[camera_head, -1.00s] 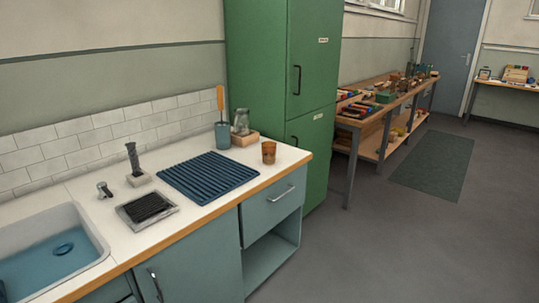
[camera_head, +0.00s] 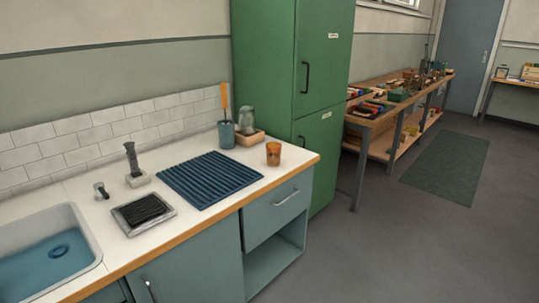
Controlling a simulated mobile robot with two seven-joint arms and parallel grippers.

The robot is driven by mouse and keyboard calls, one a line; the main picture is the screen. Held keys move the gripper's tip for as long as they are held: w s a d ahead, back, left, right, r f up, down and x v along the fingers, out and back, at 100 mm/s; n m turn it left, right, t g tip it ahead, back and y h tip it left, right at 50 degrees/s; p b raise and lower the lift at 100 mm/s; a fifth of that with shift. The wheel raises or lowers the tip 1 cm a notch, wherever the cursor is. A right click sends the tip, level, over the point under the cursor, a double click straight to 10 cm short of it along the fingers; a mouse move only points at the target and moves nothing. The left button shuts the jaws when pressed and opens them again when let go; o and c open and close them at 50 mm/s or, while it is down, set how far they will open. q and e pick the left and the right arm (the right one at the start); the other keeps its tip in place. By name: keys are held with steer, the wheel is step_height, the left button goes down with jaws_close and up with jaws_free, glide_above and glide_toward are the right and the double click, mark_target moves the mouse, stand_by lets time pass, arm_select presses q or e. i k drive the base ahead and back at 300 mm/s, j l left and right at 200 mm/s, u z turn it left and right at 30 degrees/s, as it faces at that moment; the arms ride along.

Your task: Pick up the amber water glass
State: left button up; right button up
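The amber water glass (camera_head: 273,154) stands upright on the white counter (camera_head: 222,213), near its right end and close to the wooden front edge. It is to the right of the blue ribbed drying mat (camera_head: 210,179). Nothing touches or covers it. Neither of my grippers shows in the head view.
Behind the glass are a clear jar (camera_head: 246,121) on a wooden tray (camera_head: 250,138) and a blue cup (camera_head: 226,134) with an orange-handled tool. A sink (camera_head: 84,232) is at left. A green cabinet (camera_head: 291,75) stands behind the counter's right end. Floor (camera_head: 400,240) at right is clear.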

mark_target(273, 149)
steer(key=i+l+u, duration=0.15)
steer(key=i+l, duration=0.15)
steer(key=i+l+u, duration=0.2)
steer(key=i+l, duration=0.2)
steer(key=i+l+u, duration=0.15)
steer(key=i+l, duration=0.25)
steer(key=i+l+u, duration=0.15)
steer(key=i+l, duration=0.15)
steer(key=l, duration=0.2)
steer(key=i+l+u, duration=0.15)
steer(key=l, duration=0.35)
steer(key=i, duration=0.1)
